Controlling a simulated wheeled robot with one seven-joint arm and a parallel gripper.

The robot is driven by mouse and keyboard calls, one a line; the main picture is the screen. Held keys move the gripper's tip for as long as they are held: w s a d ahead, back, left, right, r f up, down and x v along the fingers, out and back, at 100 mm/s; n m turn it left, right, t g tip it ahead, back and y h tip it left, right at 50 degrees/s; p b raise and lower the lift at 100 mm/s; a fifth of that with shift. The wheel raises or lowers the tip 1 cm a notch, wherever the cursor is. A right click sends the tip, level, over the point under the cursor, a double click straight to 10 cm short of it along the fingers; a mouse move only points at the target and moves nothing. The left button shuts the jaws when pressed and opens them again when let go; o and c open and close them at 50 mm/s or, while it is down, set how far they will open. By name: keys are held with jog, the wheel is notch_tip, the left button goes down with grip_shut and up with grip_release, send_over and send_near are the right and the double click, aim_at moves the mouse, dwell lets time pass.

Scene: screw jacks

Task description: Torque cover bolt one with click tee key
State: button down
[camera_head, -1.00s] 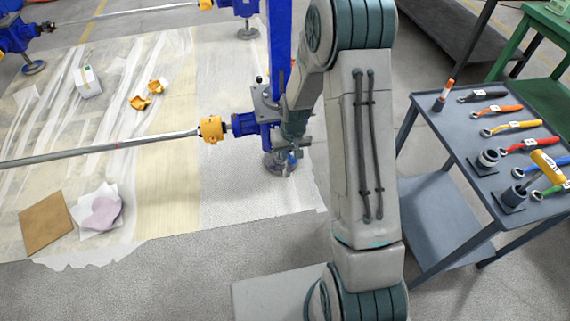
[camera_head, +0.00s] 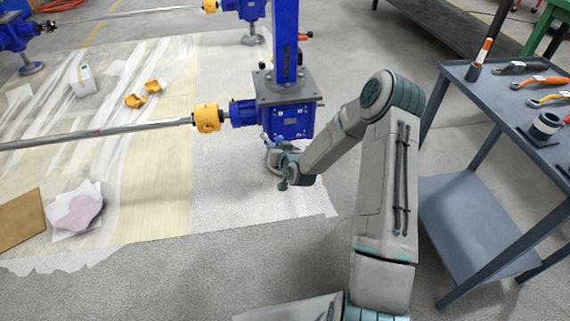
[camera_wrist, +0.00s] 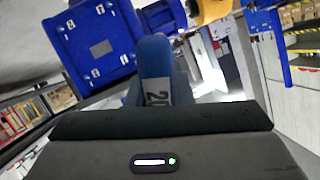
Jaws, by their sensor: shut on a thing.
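The blue screw jack (camera_head: 290,122) stands on the floor sheet, with a grey top plate and a tall blue column. In the wrist view its square cover (camera_wrist: 95,48) fills the upper left, with small white-marked bolts near the corners and a pale plate in the middle. My gripper (camera_head: 275,158) is just below and in front of the jack. It is shut on a blue tool (camera_wrist: 154,58) with a white tag reading 20, which points up towards the jack. The tool's far end and any contact with a bolt cannot be made out.
A yellow coupling (camera_head: 208,117) and long shaft (camera_head: 100,134) run left from the jack. A grey tool cart (camera_head: 480,115) with several coloured wrenches stands at the right. A box (camera_head: 83,81) and yellow parts lie on the sheet.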

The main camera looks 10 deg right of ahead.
jog(key=w+d+f+n+t+h+b, duration=0.3)
jog(key=w+f+n+t+b, duration=0.1)
jog(key=w+n+b, duration=0.3)
jog(key=shift+w+d+b, duration=0.25)
jog(key=shift+w+b, duration=0.8)
jog(key=shift+b, duration=0.25)
jog(key=shift+f, duration=0.15)
